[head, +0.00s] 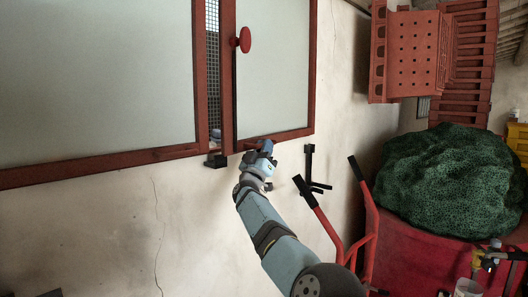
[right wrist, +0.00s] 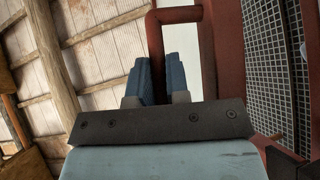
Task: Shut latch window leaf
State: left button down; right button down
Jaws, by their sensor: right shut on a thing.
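The window leaf (head: 272,80) is a pale pane in a red frame with a round red knob (head: 245,40). It stands ajar, with a narrow gap showing wire mesh (head: 213,60) along its left side. A red bar handle (head: 250,146) sits at the leaf's lower left corner; in the right wrist view the handle (right wrist: 175,14) shows as a bent bar. My right gripper (head: 265,148) is shut on this handle, its blue fingers (right wrist: 160,72) on either side of one leg. My left gripper is out of view.
A black block (head: 216,161) sits under the window frame, and a black hook (head: 309,165) is on the wall to the right. Red cart handles (head: 330,225) stand right of my arm. A green netted heap (head: 445,180) and a red crate (head: 408,50) are farther right.

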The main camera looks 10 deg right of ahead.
jog(key=shift+w+a, duration=0.35)
jog(key=shift+a, duration=0.05)
jog(key=c, duration=1.1)
grip_release()
jog(key=shift+f, duration=0.15)
